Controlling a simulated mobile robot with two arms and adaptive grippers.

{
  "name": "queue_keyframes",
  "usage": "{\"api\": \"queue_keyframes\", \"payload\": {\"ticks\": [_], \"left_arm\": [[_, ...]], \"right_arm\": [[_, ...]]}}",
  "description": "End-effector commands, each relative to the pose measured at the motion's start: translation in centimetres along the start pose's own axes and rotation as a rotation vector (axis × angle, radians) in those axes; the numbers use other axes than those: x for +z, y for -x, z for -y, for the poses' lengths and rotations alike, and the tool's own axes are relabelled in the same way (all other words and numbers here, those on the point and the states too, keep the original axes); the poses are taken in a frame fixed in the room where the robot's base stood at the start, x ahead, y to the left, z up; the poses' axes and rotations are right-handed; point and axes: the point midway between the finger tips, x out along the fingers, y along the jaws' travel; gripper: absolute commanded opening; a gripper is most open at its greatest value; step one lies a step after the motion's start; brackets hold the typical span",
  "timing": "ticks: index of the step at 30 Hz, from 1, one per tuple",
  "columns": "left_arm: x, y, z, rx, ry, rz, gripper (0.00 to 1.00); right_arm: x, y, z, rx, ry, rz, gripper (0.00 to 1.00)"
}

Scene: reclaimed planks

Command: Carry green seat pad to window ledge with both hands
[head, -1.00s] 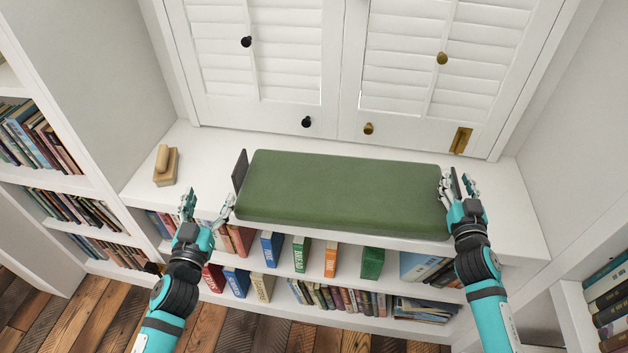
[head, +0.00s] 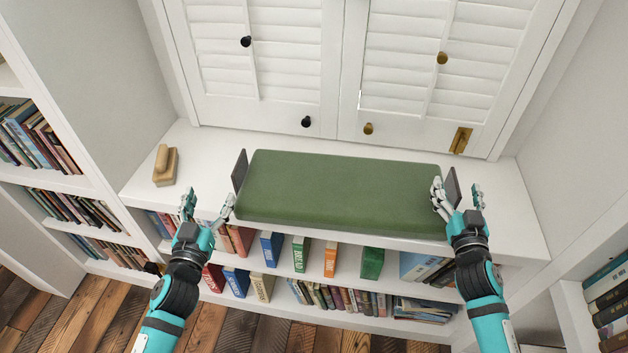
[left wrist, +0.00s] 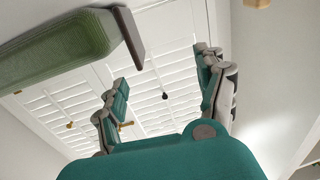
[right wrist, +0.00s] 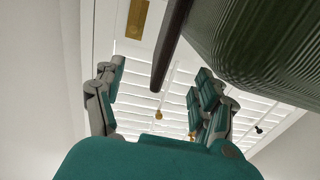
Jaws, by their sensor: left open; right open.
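The green seat pad (head: 340,190) lies flat on the white window ledge (head: 510,225), near its front edge. An upright dark plate stands at the pad's left end (head: 239,170) and another at its right end (head: 453,187). My left gripper (head: 208,206) is open and empty at the pad's front left corner. In the left wrist view the pad (left wrist: 55,48) and its plate are beyond the fingers at upper left. My right gripper (head: 458,196) is open, its fingers on either side of the right plate. In the right wrist view the plate (right wrist: 168,50) shows between the fingers.
White louvred shutters (head: 265,55) stand behind the ledge. A wooden block-like object (head: 165,167) sits on the ledge at left. Shelves of books (head: 300,258) are below. The ledge is bare to the right of the pad, up to the side wall.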

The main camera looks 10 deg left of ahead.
Motion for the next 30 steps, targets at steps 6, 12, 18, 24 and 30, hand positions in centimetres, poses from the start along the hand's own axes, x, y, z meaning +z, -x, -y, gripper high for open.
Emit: {"api": "queue_keyframes", "payload": {"ticks": [6,12,18,24,30], "left_arm": [[0.0,0.0,0.0,0.0,0.0,0.0,0.72],[0.0,0.0,0.0,0.0,0.0,0.0,0.72],[0.0,0.0,0.0,0.0,0.0,0.0,0.72],[0.0,0.0,0.0,0.0,0.0,0.0,0.72],[0.0,0.0,0.0,0.0,0.0,0.0,0.72]], "right_arm": [[0.1,5.1,1.2,-0.022,-0.003,0.003,0.72],[0.1,8.6,2.1,-0.036,-0.003,0.001,0.72],[0.0,10.0,2.4,-0.042,-0.001,0.001,0.72],[0.0,10.1,2.4,-0.043,-0.001,-0.001,0.72],[0.0,10.1,2.4,-0.043,-0.001,0.0,0.72]]}}
